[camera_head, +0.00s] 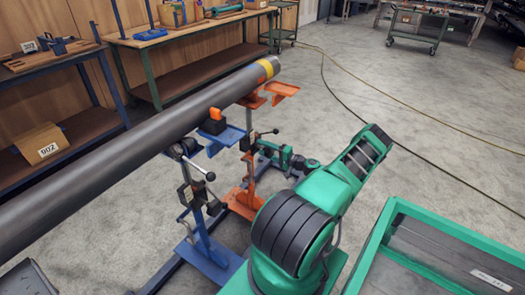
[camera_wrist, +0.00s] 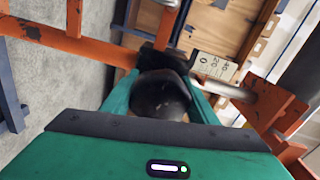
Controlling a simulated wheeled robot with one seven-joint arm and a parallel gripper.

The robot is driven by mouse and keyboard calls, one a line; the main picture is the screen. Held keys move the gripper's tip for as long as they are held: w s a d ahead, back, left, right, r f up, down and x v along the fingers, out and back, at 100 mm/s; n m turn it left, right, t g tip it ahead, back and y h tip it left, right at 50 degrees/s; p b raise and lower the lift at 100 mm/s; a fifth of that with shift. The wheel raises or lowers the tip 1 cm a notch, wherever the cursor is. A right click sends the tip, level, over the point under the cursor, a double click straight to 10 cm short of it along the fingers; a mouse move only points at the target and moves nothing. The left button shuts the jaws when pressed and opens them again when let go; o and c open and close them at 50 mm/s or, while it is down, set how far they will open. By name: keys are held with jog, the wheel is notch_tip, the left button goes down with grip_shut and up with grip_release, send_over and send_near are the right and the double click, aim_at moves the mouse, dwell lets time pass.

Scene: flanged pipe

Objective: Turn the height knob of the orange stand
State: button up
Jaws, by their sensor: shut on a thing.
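The orange stand (camera_head: 251,170) stands under the far end of the grey pipe (camera_head: 150,125). In the wrist view its orange bars (camera_wrist: 75,45) cross the top left and more orange parts (camera_wrist: 275,115) show at the right. My gripper (camera_head: 268,150) reaches in from the right, low beside the orange stand's post. In the wrist view the green fingers of my gripper (camera_wrist: 162,82) lie on either side of a rounded black knob (camera_wrist: 160,97) and are shut on it. The knob's far side is hidden, and I cannot make it out in the head view.
A blue stand (camera_head: 205,235) holds the pipe nearer me, with an orange-topped black device (camera_head: 214,121) beside the pipe. A lever (camera_head: 265,133) juts from the orange stand above my gripper. A green-rimmed cart (camera_head: 385,225) is at the right. Workbenches line the back; open floor lies right.

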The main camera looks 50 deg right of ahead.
aim_at(272, 152)
jog(key=shift+m, duration=1.9)
jog(key=shift+f, duration=0.1)
jog(key=o, duration=1)
jog(key=shift+o, duration=0.2)
jog(key=s, duration=0.7)
jog(key=s+d, duration=0.1)
jog(key=s, duration=0.2)
jog(key=shift+s, duration=0.3)
